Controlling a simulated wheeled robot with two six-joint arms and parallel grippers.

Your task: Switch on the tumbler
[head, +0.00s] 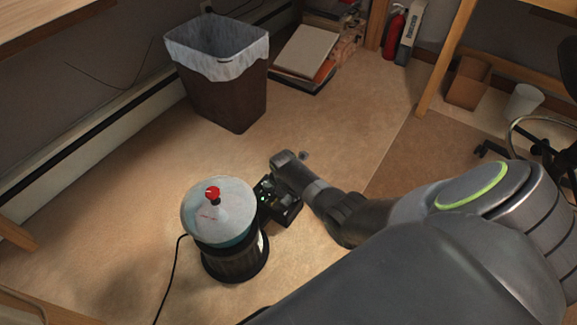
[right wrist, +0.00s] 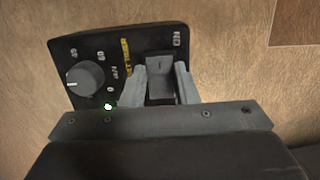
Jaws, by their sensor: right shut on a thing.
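The tumbler (head: 220,215) stands upright on the floor in the head view, with a pale domed lid, a red knob on top and a dark base. Its black control box (head: 284,212) is at its right side. In the right wrist view the panel (right wrist: 100,50) shows a grey dial (right wrist: 86,78), a lit green spot and a black rocker switch (right wrist: 160,78). My right gripper (right wrist: 158,90) has its fingers on either side of the switch, shut on it. My left gripper is not in view.
A brown waste bin (head: 225,95) with a white liner stands behind the tumbler. A black cord (head: 170,280) runs from the tumbler across the floor. Boxes, a red extinguisher (head: 393,32) and a white bucket (head: 523,103) stand farther back.

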